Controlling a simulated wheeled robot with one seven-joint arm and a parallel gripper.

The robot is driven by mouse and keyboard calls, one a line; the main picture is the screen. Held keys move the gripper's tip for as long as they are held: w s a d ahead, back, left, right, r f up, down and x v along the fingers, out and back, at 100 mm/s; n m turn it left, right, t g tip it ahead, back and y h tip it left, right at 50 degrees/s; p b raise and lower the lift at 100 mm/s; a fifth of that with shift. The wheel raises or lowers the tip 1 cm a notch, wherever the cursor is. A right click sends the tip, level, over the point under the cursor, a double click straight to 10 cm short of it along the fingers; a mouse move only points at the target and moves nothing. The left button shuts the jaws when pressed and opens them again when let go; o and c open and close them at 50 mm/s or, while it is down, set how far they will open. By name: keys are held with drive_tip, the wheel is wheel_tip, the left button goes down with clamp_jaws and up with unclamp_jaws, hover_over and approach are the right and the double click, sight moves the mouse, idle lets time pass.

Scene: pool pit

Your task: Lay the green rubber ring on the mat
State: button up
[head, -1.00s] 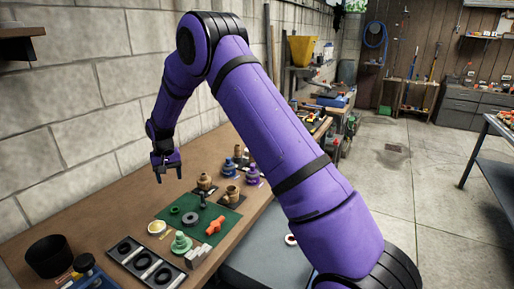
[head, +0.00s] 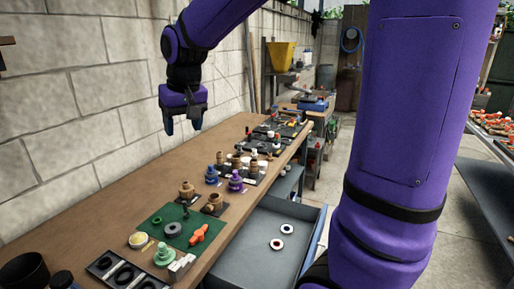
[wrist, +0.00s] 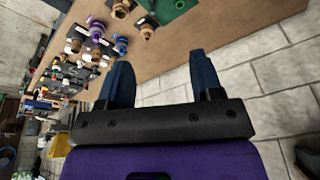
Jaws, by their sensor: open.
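A small dark green ring (head: 157,220) lies on the green mat (head: 184,212) on the wooden bench in the head view, beside a larger grey ring (head: 174,229). A corner of the mat shows at the top of the wrist view (wrist: 160,12). My gripper (head: 183,124) is open and empty, fingers pointing down, high above the back of the bench and well apart from the mat. Both blue fingers show apart in the wrist view (wrist: 163,76), with nothing between them.
An orange fitting (head: 198,234) is on the mat. A light green stepped fitting (head: 164,256) and a black tray of rings (head: 104,264) stand in front. Brass, blue and purple fittings stand behind. A drawer (head: 240,262) with two rings stands open. The back left bench is clear.

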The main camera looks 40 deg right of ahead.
drive_tip(key=s+d+r+n+t, duration=0.1)
drive_tip(key=s+d+t, duration=0.1)
drive_tip(key=s, duration=2.1)
drive_tip(key=shift+s, duration=0.25)
